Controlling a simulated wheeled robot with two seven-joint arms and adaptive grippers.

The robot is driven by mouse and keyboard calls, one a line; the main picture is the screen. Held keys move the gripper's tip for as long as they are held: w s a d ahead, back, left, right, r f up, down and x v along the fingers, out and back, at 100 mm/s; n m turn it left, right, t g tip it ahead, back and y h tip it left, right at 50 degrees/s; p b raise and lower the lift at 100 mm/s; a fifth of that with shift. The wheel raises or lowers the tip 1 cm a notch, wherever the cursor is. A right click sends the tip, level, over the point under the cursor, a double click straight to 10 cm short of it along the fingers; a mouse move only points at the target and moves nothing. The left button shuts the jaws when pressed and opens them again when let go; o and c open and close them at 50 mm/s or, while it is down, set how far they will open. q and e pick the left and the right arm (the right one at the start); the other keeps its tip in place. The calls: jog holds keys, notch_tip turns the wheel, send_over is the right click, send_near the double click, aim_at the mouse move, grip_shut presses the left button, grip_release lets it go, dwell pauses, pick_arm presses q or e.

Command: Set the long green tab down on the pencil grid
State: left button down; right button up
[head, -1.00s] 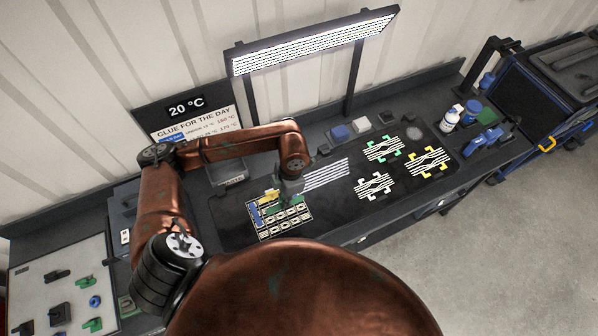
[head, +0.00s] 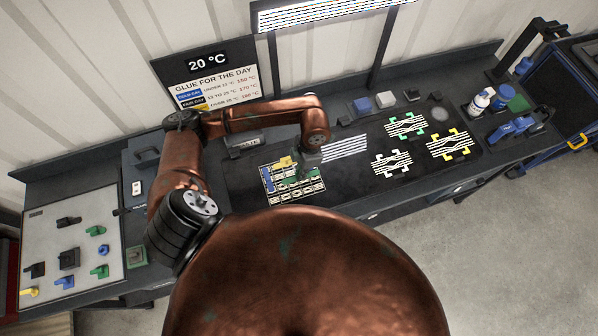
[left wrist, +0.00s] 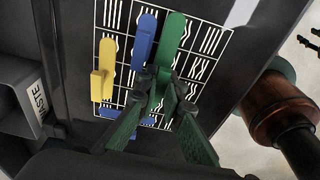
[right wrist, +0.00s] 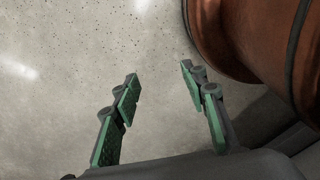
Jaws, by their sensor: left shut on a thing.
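My left gripper (head: 309,160) is over the pencil grid (head: 316,196), a dark sheet with white lines and rows of cells. In the left wrist view my left gripper (left wrist: 160,85) is shut on the long green tab (left wrist: 173,36), whose upper part shows beyond the fingertips. The tab lies over the grid (left wrist: 211,42), beside a long blue tab (left wrist: 144,38); I cannot tell whether it touches the grid. A yellow tab (left wrist: 105,72) is farther left. In the right wrist view my right gripper (right wrist: 159,71) is open and empty above the floor.
A white striped patch (head: 345,148) lies right of the grid, then several striped patches with coloured corners (head: 450,144). A grey waste bin (left wrist: 22,95) stands left of the grid. A pale board (head: 45,215) with small parts is at the far left.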

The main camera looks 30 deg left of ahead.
pick_arm(q)
jog(key=shift+s, duration=0.75)
jog(key=shift+s+r, duration=0.15)
jog(key=shift+s, duration=0.25)
jog(key=shift+w+f, duration=0.25)
jog(key=shift+w, duration=0.4)
jog(key=shift+r+b, duration=0.1)
jog(key=shift+b, duration=0.3)
jog(key=shift+w, duration=0.2)
jog(key=shift+s, duration=0.55)
pick_arm(e)
jog(key=shift+w+f, duration=0.1)
jog(key=shift+f, duration=0.5)
pick_arm(q)
jog(key=shift+f+b, duration=0.45)
jog(key=shift+b, duration=0.05)
pick_arm(e)
jog(key=shift+d+f, duration=0.25)
jog(key=shift+f, duration=0.1)
